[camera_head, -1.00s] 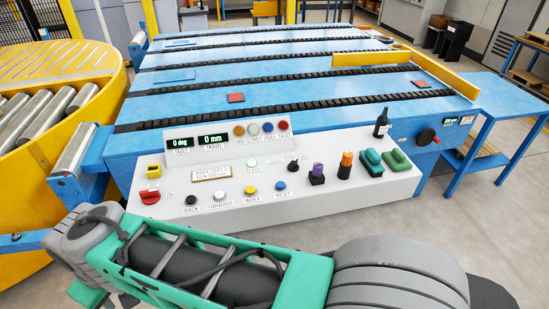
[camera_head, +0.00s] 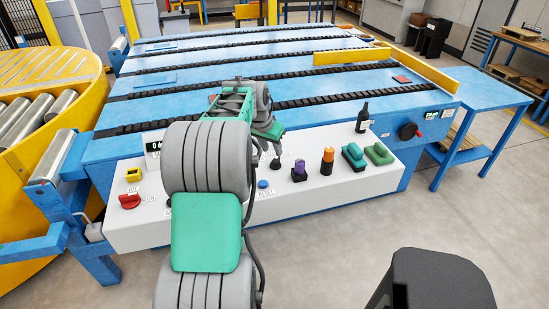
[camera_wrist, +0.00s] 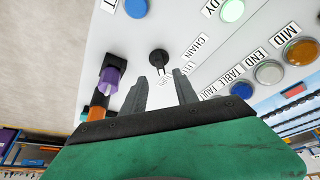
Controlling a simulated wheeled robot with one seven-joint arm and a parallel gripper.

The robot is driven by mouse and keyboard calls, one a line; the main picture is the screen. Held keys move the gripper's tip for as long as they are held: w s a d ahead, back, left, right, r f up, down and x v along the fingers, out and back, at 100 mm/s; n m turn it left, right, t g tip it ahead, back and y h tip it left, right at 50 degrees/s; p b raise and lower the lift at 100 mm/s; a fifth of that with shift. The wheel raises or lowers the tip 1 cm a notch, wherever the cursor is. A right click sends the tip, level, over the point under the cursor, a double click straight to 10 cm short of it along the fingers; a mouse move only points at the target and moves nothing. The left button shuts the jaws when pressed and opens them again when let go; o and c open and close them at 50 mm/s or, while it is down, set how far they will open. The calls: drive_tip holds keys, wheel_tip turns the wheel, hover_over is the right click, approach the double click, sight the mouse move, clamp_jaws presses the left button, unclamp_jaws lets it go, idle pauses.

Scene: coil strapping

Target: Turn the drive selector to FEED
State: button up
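A small black knob with a narrow pointer (camera_wrist: 158,60) stands on the white sloping console; it looks like the selector. Labels beside it include CHAIN; I cannot read FEED on any label. In the head view the knob (camera_head: 276,163) shows just below my gripper (camera_head: 268,146). In the wrist view my gripper (camera_wrist: 162,82) has its two dark fingers apart with nothing between the tips. The knob lies just beyond the tips, roughly in line with the gap. I see no clear contact. My arm hides much of the console's middle in the head view.
Purple (camera_head: 299,171), orange (camera_head: 327,160) and green (camera_head: 355,157) controls stand right of the knob. A red switch (camera_head: 130,201) is at left. Lit buttons (camera_wrist: 232,10) sit near the knob.

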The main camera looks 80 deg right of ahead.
sight(275, 159)
drive_tip(key=x, duration=0.6)
drive_tip(key=shift+f, duration=0.15)
drive_tip(key=shift+c, duration=0.3)
drive_tip(key=shift+w, duration=0.1)
clamp_jaws()
